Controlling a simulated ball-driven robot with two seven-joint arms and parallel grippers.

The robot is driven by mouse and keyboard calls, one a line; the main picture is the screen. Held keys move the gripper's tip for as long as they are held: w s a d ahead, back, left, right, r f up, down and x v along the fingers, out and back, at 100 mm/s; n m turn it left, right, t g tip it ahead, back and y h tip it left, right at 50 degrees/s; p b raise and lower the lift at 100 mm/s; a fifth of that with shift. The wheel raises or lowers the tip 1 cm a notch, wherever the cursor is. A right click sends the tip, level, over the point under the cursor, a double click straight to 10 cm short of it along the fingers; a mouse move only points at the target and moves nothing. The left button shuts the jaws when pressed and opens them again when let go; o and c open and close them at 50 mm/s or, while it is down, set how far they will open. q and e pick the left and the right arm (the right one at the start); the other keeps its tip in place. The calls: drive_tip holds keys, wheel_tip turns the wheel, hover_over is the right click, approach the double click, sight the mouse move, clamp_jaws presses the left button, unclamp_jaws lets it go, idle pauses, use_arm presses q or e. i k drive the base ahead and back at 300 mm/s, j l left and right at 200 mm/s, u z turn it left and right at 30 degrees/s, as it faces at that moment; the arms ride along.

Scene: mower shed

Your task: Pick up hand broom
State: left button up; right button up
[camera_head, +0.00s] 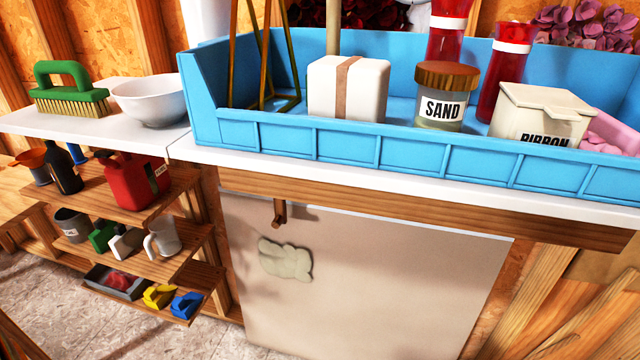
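A green hand broom (69,91) with a looped handle and pale yellow bristles stands bristles-down on the white counter (60,125) at the far left. It is just left of a white bowl (150,99); whether the two touch is hard to tell. Nothing covers the broom from above. Neither of my grippers shows in the head view.
A large blue tray (340,146) on the counter holds a white box, a SAND jar (443,108), red bottles and a RIBBON box (540,115). Wooden shelves (150,205) below hold a red can and several small items. A beige panel (360,270) fills the front.

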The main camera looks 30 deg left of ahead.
sight(85, 101)
drive_tip(key=u, duration=2.1)
